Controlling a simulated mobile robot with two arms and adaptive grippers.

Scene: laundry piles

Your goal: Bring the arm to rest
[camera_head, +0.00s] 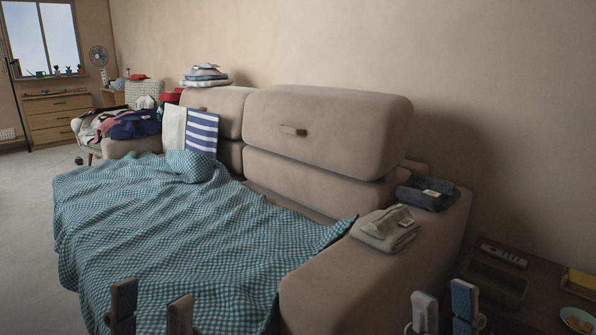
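My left gripper (152,308) shows at the bottom left of the head view, its two fingertips upright and apart, with nothing between them. It is in front of the teal checked blanket (185,245) spread over the sofa seat. My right gripper (444,310) shows at the bottom right, fingertips also apart and empty, in front of the sofa's right armrest (345,285). My arms behind the fingertips are out of the frame.
Folded beige (386,229) and dark (427,193) garments lie on the armrest. A dark side table (540,290) with a remote (503,256) and bowl (580,319) stands at the right.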

